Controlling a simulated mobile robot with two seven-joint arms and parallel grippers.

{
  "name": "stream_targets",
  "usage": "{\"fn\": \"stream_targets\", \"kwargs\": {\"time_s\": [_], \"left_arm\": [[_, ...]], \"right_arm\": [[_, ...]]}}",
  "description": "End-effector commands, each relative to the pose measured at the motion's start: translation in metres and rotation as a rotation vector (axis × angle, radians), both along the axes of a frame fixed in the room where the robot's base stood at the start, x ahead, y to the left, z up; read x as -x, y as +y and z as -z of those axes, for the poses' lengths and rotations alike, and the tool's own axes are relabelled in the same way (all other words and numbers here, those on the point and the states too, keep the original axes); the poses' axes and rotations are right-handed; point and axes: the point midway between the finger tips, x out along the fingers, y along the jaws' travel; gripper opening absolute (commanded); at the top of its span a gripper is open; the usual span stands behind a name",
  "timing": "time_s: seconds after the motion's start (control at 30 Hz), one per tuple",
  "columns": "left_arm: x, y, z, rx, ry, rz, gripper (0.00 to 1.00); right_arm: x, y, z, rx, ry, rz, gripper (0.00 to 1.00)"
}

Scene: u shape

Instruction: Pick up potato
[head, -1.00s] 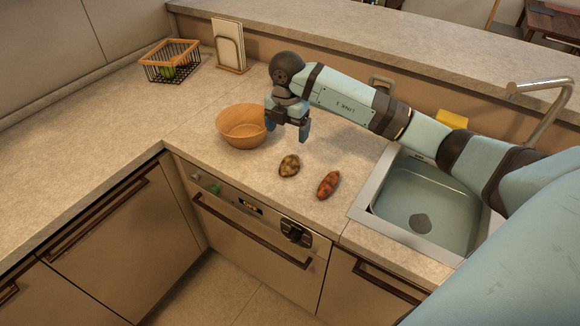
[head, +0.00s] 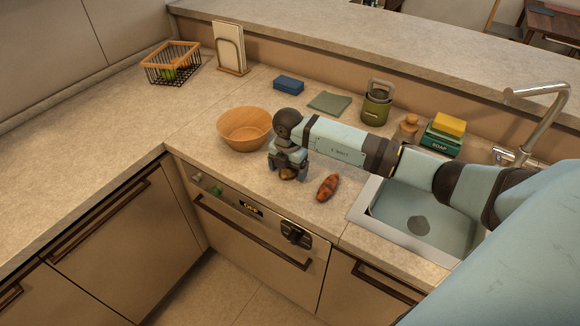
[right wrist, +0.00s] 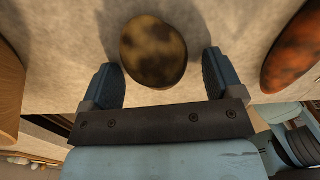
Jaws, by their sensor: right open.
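The potato (right wrist: 153,50) is brown with dark patches and lies on the countertop. In the right wrist view it sits between the two spread fingers of my right gripper (right wrist: 160,80), with a gap to each finger. In the head view my right gripper (head: 288,170) is low over the counter and hides most of the potato (head: 288,174). My left gripper is not in view.
A reddish sweet potato (head: 328,187) lies just right of the gripper, and a wooden bowl (head: 244,128) stands to its left. The sink (head: 362,207) is further right. A sponge (head: 289,85), cloth, green canister (head: 376,104) and soap box (head: 441,138) stand behind.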

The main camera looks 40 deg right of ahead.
Motion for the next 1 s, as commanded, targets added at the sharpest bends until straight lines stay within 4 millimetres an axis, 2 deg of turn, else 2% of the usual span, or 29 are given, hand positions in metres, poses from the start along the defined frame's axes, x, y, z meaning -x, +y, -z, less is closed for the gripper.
{"fn": "stream_targets", "kwargs": {"time_s": [0.17,0.4,0.77,0.87,1.0], "left_arm": [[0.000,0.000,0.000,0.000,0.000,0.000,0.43],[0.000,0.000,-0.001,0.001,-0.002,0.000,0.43],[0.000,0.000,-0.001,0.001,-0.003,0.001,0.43],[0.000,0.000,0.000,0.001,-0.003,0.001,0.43],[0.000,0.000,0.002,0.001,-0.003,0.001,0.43]], "right_arm": [[0.000,0.000,0.000,0.000,-0.001,0.000,0.86],[0.000,0.000,0.000,0.000,-0.001,0.000,0.32],[-0.001,0.000,-0.005,0.000,-0.003,0.000,0.32],[-0.001,0.000,-0.013,-0.001,-0.005,0.000,0.32],[-0.001,-0.001,-0.034,0.000,-0.006,0.000,0.32]]}}
